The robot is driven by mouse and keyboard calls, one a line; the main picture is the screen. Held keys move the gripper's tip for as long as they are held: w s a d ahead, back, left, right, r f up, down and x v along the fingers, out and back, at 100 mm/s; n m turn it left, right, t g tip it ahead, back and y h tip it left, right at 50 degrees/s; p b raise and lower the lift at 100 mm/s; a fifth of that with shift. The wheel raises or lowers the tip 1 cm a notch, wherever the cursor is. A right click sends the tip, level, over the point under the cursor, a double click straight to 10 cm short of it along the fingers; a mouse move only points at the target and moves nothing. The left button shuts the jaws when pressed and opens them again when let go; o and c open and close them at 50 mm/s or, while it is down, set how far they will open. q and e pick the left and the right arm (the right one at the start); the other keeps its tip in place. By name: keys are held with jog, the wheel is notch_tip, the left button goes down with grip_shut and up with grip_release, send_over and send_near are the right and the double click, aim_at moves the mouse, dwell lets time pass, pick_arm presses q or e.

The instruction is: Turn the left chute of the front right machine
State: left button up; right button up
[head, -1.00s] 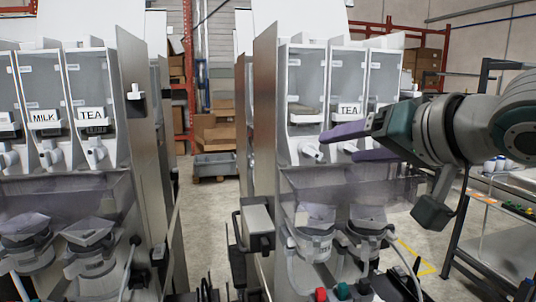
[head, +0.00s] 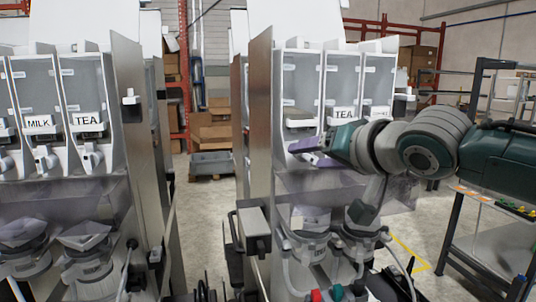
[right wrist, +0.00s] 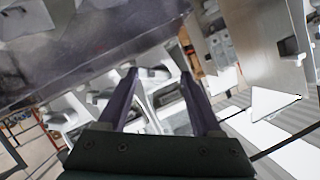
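The front right machine (head: 260,110) stands right of centre in the head view, with several canisters side by side. Its leftmost canister (head: 301,85) has the left chute below it, now mostly hidden behind my right gripper (head: 305,154). The right gripper's purple fingers reach in from the right at chute height. In the right wrist view the right gripper (right wrist: 158,72) is open, its fingers apart, with white machine parts beyond and between them. I cannot tell whether the fingers touch the chute. My left gripper is not in view.
The middle canister carries a TEA label (head: 344,113). A second machine (head: 125,110) with MILK and TEA labels stands at the left. A metal box (head: 254,225) juts from the right machine's side. A dark-framed cart (head: 485,235) is at right. Open floor lies between the machines.

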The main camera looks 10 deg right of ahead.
grip_shut()
dwell(0.3)
